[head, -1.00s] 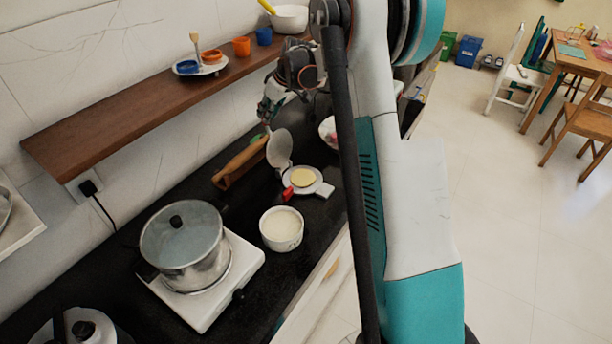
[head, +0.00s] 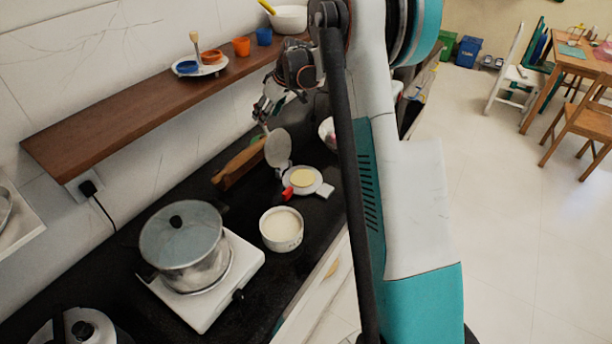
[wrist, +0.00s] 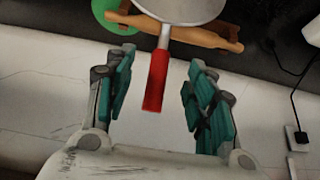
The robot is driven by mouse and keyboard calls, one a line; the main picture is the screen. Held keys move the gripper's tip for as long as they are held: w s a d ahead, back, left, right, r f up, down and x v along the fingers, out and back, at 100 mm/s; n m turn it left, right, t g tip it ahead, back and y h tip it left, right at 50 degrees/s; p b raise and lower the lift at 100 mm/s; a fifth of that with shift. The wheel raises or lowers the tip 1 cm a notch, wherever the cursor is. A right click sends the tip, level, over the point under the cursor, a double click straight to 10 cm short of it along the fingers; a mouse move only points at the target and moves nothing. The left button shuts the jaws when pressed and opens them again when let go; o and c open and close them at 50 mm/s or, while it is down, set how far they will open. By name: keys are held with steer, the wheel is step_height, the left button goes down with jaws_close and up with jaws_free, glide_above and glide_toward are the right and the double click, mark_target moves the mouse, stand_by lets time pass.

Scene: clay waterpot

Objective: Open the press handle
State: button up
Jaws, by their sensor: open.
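The press stands on the black counter. Its pale lower plate (head: 316,185) holds a flat yellowish dough disc (head: 302,177). Its grey round upper plate (head: 278,150) stands raised and steep behind it. A red part (head: 287,192) shows at the press's front left. In the wrist view, a red handle (wrist: 155,82) on a metal stem joins a grey round plate (wrist: 182,8). My gripper (wrist: 161,62) is open, and the handle appears between its two teal fingers, with gaps on both sides. In the head view, my gripper (head: 264,108) is above and behind the raised plate. I cannot tell its depth from the handle.
A wooden rolling pin (head: 240,163) lies close by the wall. A white bowl (head: 281,229) and a lidded pot (head: 182,245) on a white stove (head: 215,296) stand nearer. A wooden shelf (head: 130,105) with small cups runs along the wall above.

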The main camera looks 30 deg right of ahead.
steer(key=shift+r, duration=0.1)
steer(key=p+v, duration=0.3)
steer(key=v, duration=0.4)
steer(key=shift+s+r+p, duration=0.2)
steer(key=shift+r+p, duration=0.15)
steer(key=shift+p, duration=0.05)
stand_by(0.3)
stand_by(0.3)
steer(key=s+a+r+m+h+b, duration=0.1)
steer(key=s+a+r+b, duration=0.15)
steer(key=s+a, duration=0.65)
steer(key=s+a+r+m+h+b, duration=0.15)
steer(key=s+a+r, duration=0.35)
steer(key=s, duration=0.6)
steer(key=s+a+f+m+t, duration=0.1)
steer(key=s+a+f, duration=0.2)
steer(key=s, duration=0.6)
steer(key=s+a+f+m+b, duration=0.1)
steer(key=s+a+f, duration=0.2)
steer(key=s, duration=0.6)
steer(key=shift+s+a+t+b, duration=0.2)
steer(key=shift+a+t+b, duration=0.1)
steer(key=shift+a+t, duration=0.15)
